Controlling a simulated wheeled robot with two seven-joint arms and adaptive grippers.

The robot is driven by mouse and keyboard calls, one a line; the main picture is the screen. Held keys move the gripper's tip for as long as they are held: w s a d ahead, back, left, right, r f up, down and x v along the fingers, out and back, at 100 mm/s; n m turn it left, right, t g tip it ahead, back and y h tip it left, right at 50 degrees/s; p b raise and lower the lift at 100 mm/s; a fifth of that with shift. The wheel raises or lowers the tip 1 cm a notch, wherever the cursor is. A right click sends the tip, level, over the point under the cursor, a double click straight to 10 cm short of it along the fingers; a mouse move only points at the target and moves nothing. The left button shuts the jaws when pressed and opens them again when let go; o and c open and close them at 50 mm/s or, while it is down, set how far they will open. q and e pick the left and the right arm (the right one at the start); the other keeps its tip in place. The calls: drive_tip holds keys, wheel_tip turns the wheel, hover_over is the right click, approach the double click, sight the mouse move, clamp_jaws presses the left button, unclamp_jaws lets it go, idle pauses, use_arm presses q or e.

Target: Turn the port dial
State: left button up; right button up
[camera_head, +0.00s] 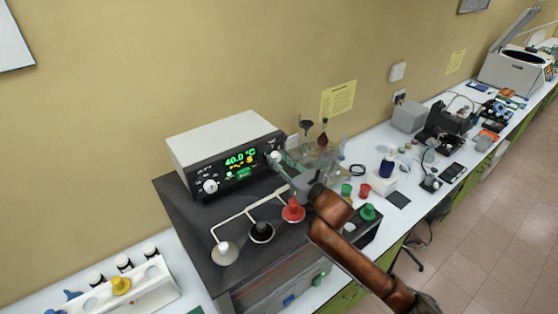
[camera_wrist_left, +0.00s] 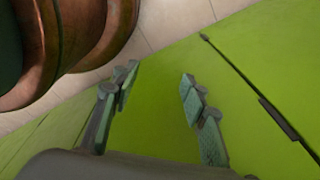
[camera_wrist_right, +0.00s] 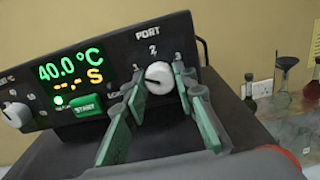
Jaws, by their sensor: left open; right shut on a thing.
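The port dial (camera_wrist_right: 159,76) is a white round knob on the black front panel of the instrument, under the word PORT and a figure 2. In the head view the dial (camera_head: 274,156) sits at the right end of the panel. My right gripper (camera_wrist_right: 160,92) has one finger on each side of the dial and is shut on it; it also shows in the head view (camera_head: 281,163). The instrument (camera_head: 222,143) has a pale top and reads 40.0 °C in green. My left gripper (camera_wrist_left: 157,82) is open and empty, in front of a green surface.
A second white knob (camera_wrist_right: 17,115) and a green START button (camera_wrist_right: 86,105) are on the same panel. Below the instrument, a white-armed rack carries a red-capped part (camera_head: 293,210). Glassware stands right of the instrument.

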drive_tip(key=shift+c, duration=1.4)
drive_tip(key=shift+m, duration=0.3)
drive_tip(key=m+p, duration=0.1)
drive_tip(key=m, duration=0.4)
drive_tip(key=shift+m, duration=0.3)
drive_tip(key=m+p, duration=0.1)
drive_tip(key=m, duration=0.4)
drive_tip(key=shift+p, duration=0.4)
drive_tip(key=m+p, duration=0.2)
drive_tip(key=m, duration=0.4)
drive_tip(key=shift+m, duration=0.4)
use_arm(q)
wheel_tip(320, 180, up, 7)
drive_tip(key=w+p, duration=0.1)
drive_tip(key=shift+f+p, duration=0.2)
drive_tip(key=shift+p, duration=0.15)
use_arm(e)
drive_tip(key=m, duration=0.5)
drive_tip(key=shift+m, duration=0.4)
use_arm(q)
drive_tip(key=shift+w, duration=0.1)
